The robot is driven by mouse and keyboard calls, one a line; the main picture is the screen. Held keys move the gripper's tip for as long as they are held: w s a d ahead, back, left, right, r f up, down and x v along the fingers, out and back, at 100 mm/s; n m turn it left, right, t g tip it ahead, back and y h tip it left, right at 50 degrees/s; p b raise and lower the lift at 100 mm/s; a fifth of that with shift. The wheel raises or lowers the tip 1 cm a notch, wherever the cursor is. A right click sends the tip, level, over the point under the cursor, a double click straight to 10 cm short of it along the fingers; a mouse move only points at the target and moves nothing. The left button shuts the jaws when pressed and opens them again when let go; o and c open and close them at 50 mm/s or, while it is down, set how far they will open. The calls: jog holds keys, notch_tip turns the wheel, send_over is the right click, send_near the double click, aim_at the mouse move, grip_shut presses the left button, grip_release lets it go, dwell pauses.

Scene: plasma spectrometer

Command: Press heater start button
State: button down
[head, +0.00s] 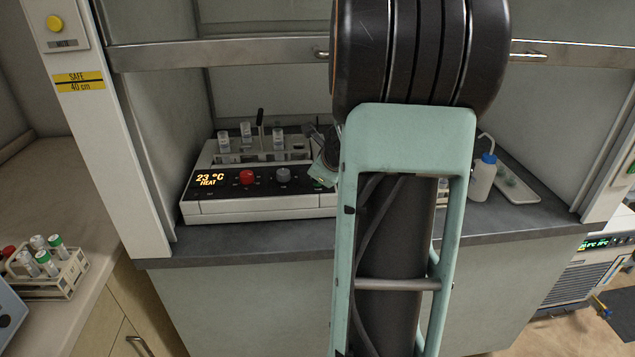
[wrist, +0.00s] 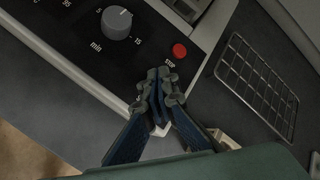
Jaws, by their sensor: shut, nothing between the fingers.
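The heater unit (head: 262,207) stands on the fume hood worktop with its display lit, reading 23 °C HEAT. Its black front panel carries a red knob (head: 247,176), a grey knob (head: 284,175) and a small green spot (head: 318,184) that looks like the start button, partly hidden by my gripper (head: 324,168). In the wrist view the grey minute knob (wrist: 117,22) and the red STOP button (wrist: 179,51) show. My gripper (wrist: 160,76) is shut and empty, its tips over the panel just below STOP. No start button shows there; whether the tips touch the panel cannot be told.
Capped vials (head: 246,131) stand in the heater's top. A wire rack (wrist: 258,85) lies beside the unit. A wash bottle (head: 483,178) and white tray (head: 515,180) are to the right. The raised sash bar (head: 220,53) crosses above; my arm blocks the middle.

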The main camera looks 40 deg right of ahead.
aim_at(318, 184)
jog(key=shift+r+p, duration=0.45)
jog(key=shift+r, duration=0.2)
notch_tip(318, 184, up, 5)
jog(key=p, duration=0.5)
jog(key=shift+r, duration=0.1)
dwell(0.5)
